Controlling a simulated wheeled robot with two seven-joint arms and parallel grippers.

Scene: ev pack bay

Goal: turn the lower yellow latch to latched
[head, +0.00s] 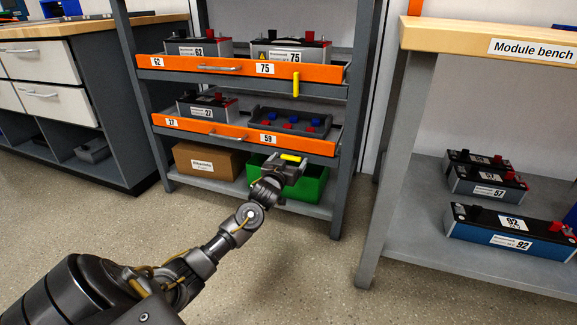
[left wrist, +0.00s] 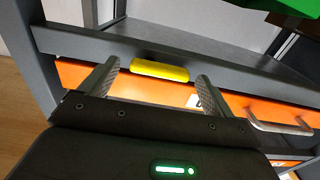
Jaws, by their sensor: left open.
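The lower yellow latch (head: 290,157) lies level on the grey rail under the lower orange drawer (head: 228,132). In the left wrist view the latch (left wrist: 160,69) runs crosswise in front of my left gripper. The left gripper (head: 288,164) is open and empty at the latch. In the left wrist view its two fingertips (left wrist: 158,72) stand on either side of the latch's ends, with gaps; I cannot tell how deep the latch sits between them. The upper yellow latch (head: 296,84) hangs upright across the upper drawer's lower edge. My right gripper is not in view.
A green bin (head: 314,185) and a cardboard box (head: 206,160) sit on the bottom shelf. Battery modules stand in the drawers. The rack's right post (head: 350,150) is close to the gripper. The module bench (head: 480,65) stands at right; the floor between is clear.

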